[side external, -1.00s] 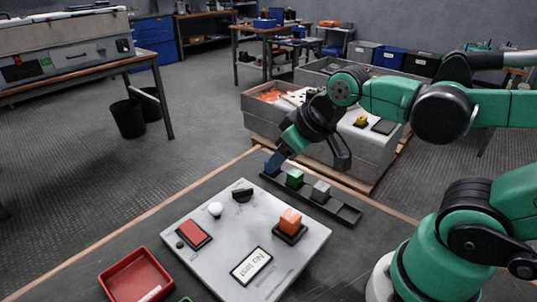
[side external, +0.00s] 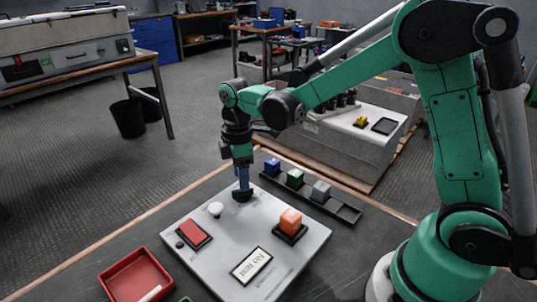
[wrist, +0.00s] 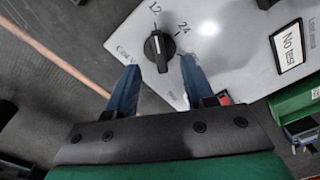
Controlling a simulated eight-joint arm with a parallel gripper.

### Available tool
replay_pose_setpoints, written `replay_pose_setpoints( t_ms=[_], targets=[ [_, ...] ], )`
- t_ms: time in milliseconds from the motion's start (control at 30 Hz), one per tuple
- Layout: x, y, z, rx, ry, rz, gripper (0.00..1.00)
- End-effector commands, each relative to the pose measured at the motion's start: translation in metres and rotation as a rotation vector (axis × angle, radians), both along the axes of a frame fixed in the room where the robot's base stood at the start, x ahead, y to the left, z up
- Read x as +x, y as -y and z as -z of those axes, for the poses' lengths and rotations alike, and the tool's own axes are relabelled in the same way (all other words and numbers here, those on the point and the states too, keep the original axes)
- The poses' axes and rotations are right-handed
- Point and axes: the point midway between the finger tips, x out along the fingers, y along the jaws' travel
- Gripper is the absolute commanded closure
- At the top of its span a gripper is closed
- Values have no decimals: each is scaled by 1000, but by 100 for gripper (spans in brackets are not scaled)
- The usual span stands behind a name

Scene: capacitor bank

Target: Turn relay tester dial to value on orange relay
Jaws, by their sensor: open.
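The grey relay tester (side external: 212,264) lies on the table. Its black dial (wrist: 159,48) has marks 12 and 24 and the words Coil V beside it. The dial's white pointer line faces roughly toward 12. My gripper (wrist: 159,66) is open, with one blue finger on each side of the dial; I cannot tell if they touch it. In the side view my gripper (side external: 243,188) points down at the dial, mostly covering it. The orange relay (side external: 290,220) sits in the black socket on the tester; its value is not readable. The display (side external: 251,265) reads No test.
A black rack (side external: 335,207) holds blue (side external: 272,166), green (side external: 295,178) and grey (side external: 321,190) relays behind the tester. A red tray (side external: 137,277) stands at front left.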

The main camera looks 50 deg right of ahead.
Motion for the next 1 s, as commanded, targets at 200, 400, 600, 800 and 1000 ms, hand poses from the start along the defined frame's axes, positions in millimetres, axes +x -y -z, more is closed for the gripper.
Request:
replay_pose_setpoints(
  t_ms=[200, 400, 600, 800, 1000],
  targets=[
    [0, 0, 27, 0, 1, 2, 53],
    [0, 0, 33, 0, 2, 3, 53],
    [0, 0, 33, 0, 2, 3, 64],
    [0, 0, 33, 0, 2, 3, 100],
    [0, 0, 33, 0, 1, 8, 100]
  ],
)
